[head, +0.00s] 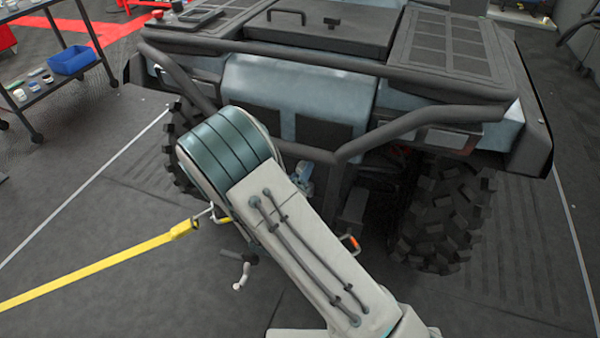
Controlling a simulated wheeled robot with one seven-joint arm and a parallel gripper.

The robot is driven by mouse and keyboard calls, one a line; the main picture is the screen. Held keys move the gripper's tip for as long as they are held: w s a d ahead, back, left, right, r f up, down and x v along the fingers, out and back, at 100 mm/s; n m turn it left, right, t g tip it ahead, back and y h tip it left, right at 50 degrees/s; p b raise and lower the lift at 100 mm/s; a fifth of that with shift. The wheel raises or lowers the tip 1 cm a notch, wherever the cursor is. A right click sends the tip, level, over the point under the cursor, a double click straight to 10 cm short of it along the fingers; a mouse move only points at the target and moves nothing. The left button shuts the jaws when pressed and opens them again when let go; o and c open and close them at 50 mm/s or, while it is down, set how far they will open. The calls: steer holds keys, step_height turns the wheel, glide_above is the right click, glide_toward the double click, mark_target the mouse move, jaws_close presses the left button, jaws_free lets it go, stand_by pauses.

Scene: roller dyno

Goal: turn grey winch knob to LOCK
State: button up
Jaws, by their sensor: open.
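My arm reaches forward across the middle of the head view toward the rear of a dark utility vehicle (300,95). My gripper does not show; the arm's broad links cover the area in front of the vehicle's lower middle. I cannot make out a grey winch knob or a LOCK mark. A small blue-grey part (303,173) shows just past the arm, under the vehicle's bumper bar, but I cannot tell what it is.
A yellow strap (110,268) runs from the left to a metal hook beside my arm. A dark crank-like part (243,268) is left of the arm. An orange-marked hook (351,243) is right of it. A cart with a blue bin (72,60) stands upper left.

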steer(key=shift+w+d, duration=0.15)
steer(key=shift+w, duration=0.1)
steer(key=c, duration=1)
